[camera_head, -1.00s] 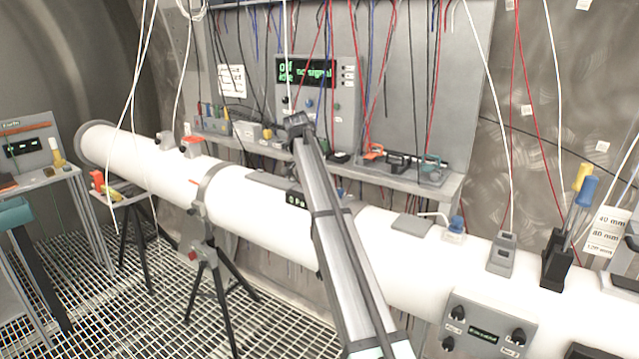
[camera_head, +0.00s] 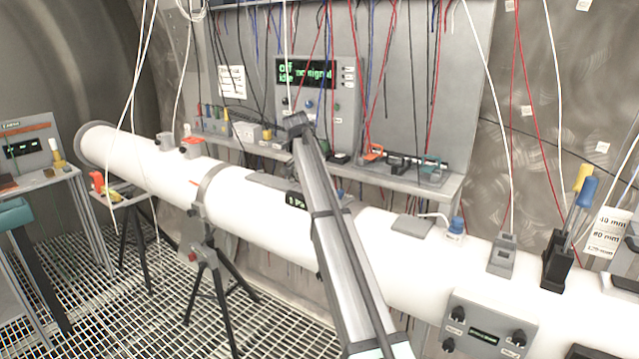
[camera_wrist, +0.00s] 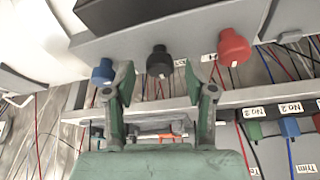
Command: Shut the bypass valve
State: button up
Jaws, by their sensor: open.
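No part is readably labelled as the bypass valve. In the wrist view a blue knob (camera_wrist: 104,73), a black knob (camera_wrist: 159,61) and a red knob (camera_wrist: 233,47) stand on a grey panel (camera_wrist: 190,22). My gripper (camera_wrist: 160,82) is open and empty, with its green fingers spread to either side of the black knob in the picture. I cannot tell whether a fingertip touches anything. The left fingertip overlaps the blue knob's edge.
A long white pipe (camera_head: 260,220) on tripod stands crosses below my arm. Behind it a shelf (camera_head: 400,182) holds tools and small parts. Red, blue, black and white cables hang in front of the wall. A screwdriver holder (camera_head: 556,262) stands on the pipe at right.

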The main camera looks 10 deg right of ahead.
jog(key=v, duration=1.1)
jog(key=shift+r, duration=0.3)
jog(key=shift+s+a, duration=0.1)
